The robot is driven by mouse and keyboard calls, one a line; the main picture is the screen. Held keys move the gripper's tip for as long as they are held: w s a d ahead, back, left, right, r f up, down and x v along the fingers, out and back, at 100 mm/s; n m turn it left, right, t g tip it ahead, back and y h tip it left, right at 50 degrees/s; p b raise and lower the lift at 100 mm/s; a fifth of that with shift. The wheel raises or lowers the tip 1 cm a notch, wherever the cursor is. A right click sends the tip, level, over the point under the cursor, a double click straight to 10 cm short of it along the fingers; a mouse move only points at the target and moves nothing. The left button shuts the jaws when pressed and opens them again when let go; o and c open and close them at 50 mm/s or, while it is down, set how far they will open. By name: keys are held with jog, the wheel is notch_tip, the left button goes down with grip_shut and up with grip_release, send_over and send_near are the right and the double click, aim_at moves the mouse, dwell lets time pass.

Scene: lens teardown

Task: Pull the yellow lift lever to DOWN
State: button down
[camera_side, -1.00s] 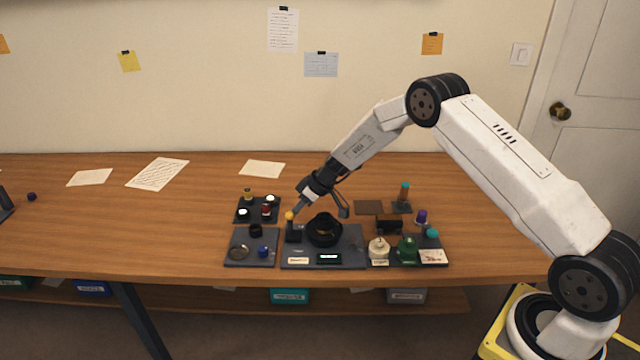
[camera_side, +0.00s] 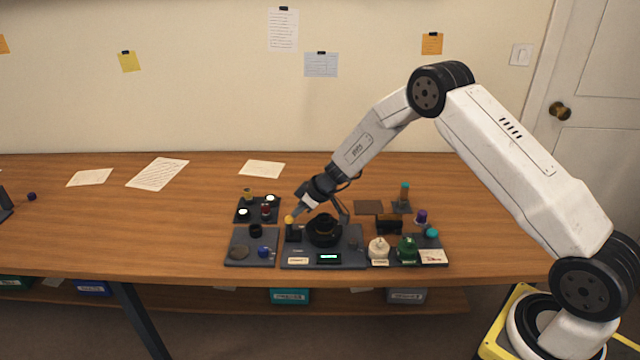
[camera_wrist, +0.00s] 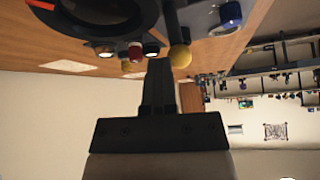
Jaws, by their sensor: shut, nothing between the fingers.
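The yellow lift lever's round knob (camera_side: 289,219) stands at the left end of the middle dark station, beside the black lens ring (camera_side: 323,230). My gripper (camera_side: 296,212) is shut and empty, its tip just above and right of the knob in the side view. In the wrist view the yellow knob (camera_wrist: 180,58) shows right beside the tip of my shut gripper (camera_wrist: 158,66). I cannot tell whether they touch. The label text is too small to read.
A dark pad with small knobs and lit rings (camera_side: 257,209) lies behind left. A tray (camera_side: 238,262) is at front left. The table's left side is mostly clear, with papers.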

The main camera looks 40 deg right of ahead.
jog(key=shift+s+a+t+h, duration=0.3)
jog(key=shift+a, duration=0.1)
jog(key=shift+s+a, duration=0.35)
jog(key=shift+s, duration=0.05)
jog(key=shift+s+a+f, duration=0.1)
jog(key=shift+s+a, duration=0.15)
jog(key=shift+a, duration=0.1)
dwell(0.3)
jog(key=shift+d+f, duration=0.15)
jog(key=shift+d, duration=0.05)
dwell(0.3)
jog(key=shift+w+d+f, duration=0.25)
jog(key=shift+w+f, duration=0.05)
jog(key=shift+f, duration=0.15)
jog(key=shift+w+d+r, duration=0.1)
jog(key=shift+d+r, duration=0.1)
